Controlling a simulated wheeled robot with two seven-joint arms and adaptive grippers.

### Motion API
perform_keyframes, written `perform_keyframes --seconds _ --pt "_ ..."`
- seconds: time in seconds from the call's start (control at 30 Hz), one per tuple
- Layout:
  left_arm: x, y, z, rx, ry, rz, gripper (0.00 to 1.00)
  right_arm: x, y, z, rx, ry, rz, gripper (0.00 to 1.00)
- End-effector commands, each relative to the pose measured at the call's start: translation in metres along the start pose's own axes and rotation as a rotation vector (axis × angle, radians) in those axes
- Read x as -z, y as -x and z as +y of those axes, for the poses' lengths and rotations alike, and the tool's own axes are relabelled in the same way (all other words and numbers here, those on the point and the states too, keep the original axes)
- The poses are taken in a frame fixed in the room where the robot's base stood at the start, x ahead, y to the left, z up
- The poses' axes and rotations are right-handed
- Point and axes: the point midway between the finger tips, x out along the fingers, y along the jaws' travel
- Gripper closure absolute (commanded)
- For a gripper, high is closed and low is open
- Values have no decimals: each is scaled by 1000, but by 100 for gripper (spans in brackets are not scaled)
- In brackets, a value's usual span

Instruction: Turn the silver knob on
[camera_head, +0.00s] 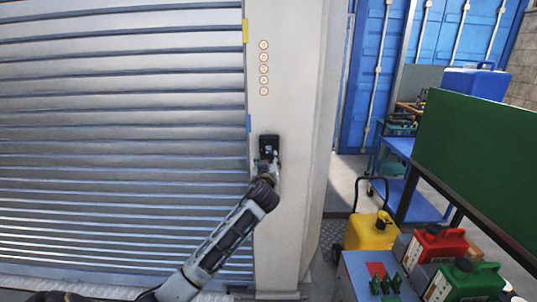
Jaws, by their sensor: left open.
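A small black control box (269,145) is mounted on the front of the pale pillar (287,115). My left arm reaches up from the bottom left, and my left gripper (268,164) is at the lower part of the box. The gripper is open and small in the picture; I cannot tell whether it touches the box. I cannot make out the silver knob; the gripper covers the lower part of the box. My right gripper is not in view.
A closed roller shutter (120,120) fills the left. Several round markings (264,68) run down the pillar above the box. At right are a yellow can (371,231), a red can (437,247), a green can (466,281) and a green panel (480,150).

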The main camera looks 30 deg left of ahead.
Motion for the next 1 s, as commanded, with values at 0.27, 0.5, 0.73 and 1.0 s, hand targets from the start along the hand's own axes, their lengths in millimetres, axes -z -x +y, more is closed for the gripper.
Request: perform_keyframes --seconds 0.27,0.5,0.73,1.0 --pt "1 -26 0 1 -1 0 53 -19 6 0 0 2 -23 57" --pt "1 -46 0 1 -1 0 53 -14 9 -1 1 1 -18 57" --pt "1 -60 0 0 0 1 53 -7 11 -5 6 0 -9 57" --pt "0 -64 0 0 0 0 53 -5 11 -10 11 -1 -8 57"
